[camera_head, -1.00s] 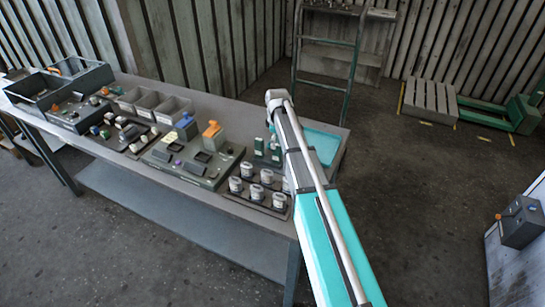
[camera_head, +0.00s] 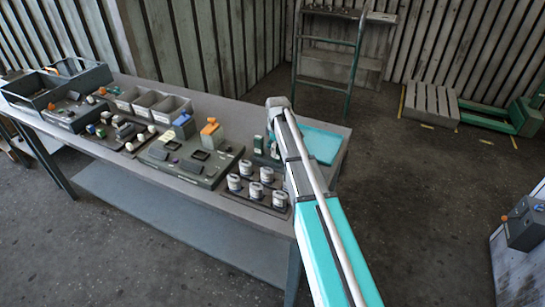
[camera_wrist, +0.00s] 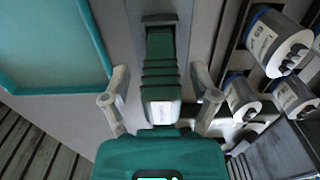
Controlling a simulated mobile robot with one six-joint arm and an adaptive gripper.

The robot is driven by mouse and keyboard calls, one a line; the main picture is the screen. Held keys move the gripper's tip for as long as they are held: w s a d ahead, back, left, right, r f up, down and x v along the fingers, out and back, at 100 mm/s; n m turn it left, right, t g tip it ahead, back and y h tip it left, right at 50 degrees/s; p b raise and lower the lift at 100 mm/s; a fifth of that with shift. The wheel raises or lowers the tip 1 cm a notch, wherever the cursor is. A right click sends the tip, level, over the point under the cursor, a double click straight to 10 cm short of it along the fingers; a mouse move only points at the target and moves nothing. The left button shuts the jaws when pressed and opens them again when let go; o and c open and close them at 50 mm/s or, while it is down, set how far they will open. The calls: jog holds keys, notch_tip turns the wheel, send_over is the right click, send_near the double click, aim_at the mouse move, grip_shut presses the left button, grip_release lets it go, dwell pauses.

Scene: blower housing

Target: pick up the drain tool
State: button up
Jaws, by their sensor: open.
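The drain tool (camera_wrist: 160,65) appears to be the dark green ribbed piece with a white label in the wrist view, lying on the grey surface. My gripper (camera_wrist: 160,85) is open, with one pale finger on each side of it. Gaps show between the fingers and the tool. A green block fills the bottom of the wrist view and hides what lies beneath it. In the head view my gripper is over the table's right end, mostly hidden by my arm. A small green item (camera_head: 258,145) shows left of it; I cannot tell whether it is the same tool.
White-and-grey cylinders (camera_wrist: 278,42) stand in a dark rack to the right in the wrist view. A cyan-rimmed tray (camera_head: 322,146) lies to the right in the head view. A board with an orange-topped part (camera_head: 211,133) and grey bins (camera_head: 152,104) occupy the table further left.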

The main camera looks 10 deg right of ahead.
dwell(0.5)
jog(key=c, duration=1)
